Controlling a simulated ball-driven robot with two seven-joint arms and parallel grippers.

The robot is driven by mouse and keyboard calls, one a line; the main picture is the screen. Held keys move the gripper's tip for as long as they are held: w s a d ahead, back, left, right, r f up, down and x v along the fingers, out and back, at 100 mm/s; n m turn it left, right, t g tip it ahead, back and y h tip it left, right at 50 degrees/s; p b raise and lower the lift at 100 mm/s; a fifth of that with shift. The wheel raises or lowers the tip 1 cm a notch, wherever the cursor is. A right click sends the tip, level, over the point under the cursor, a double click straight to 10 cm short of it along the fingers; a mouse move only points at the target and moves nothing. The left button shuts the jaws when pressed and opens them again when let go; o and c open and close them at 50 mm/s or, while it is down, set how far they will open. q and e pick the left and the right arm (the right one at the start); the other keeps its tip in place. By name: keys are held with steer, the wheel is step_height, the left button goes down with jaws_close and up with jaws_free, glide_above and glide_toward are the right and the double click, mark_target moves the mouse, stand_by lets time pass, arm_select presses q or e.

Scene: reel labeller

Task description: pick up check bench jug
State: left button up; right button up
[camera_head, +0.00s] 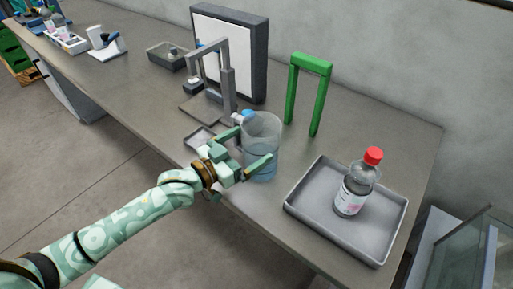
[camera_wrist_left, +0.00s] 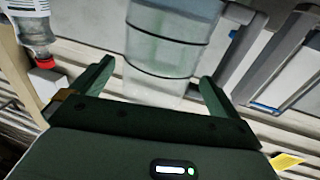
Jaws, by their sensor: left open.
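The jug (camera_head: 262,128) is a clear, bluish cylinder standing upright near the front edge of the bench, left of the grey tray. My left gripper (camera_head: 246,157) is open, with its green fingers on either side of the jug's lower part. The left wrist view shows the jug (camera_wrist_left: 168,45) between the two spread fingers of the gripper (camera_wrist_left: 157,85). I cannot tell whether either finger touches it. Part of the jug's lower side is hidden by the gripper. My right gripper is not in view.
A grey tray (camera_head: 302,212) with a red-capped bottle (camera_head: 354,190) sits to the right. A green arch (camera_head: 291,92) and a grey stand (camera_head: 228,88) are behind the jug. A black-framed white panel (camera_head: 262,55) is at the back. The bench's front edge is close.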

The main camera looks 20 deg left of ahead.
mark_target(274, 129)
arm_select(q)
steer(key=b+x, duration=0.1)
steer(key=x, duration=0.4)
steer(key=shift+f, duration=0.1)
steer(key=c, duration=1)
steer(key=shift+r, duration=0.2)
